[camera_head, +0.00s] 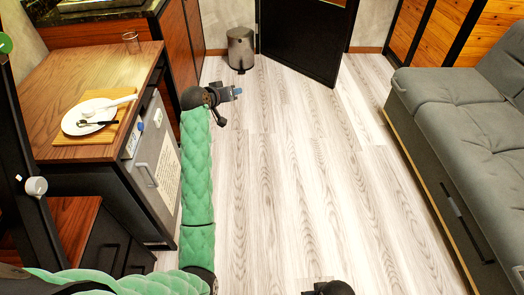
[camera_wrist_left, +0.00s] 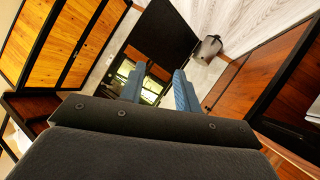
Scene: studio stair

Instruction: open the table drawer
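The wooden table (camera_head: 62,75) stands at the left in the head view. Below its top is a grey front panel (camera_head: 166,150) with a bar handle (camera_head: 146,175), small controls and a printed label. I cannot tell whether this panel is the drawer; no open drawer shows. My left gripper (camera_head: 234,93) is beyond and to the right of the panel, above the floor, touching nothing. In the left wrist view its two blue fingers (camera_wrist_left: 158,90) are apart with nothing between them. A dark part of my right arm's end (camera_head: 328,288) shows at the bottom edge; its fingers are hidden.
A plate (camera_head: 88,118) on a board (camera_head: 70,138) and a glass (camera_head: 131,42) stand on the table. A bin (camera_head: 240,48) and a dark door (camera_head: 305,40) are at the back. A grey sofa (camera_head: 460,130) lines the right. The middle floor (camera_head: 300,170) is clear.

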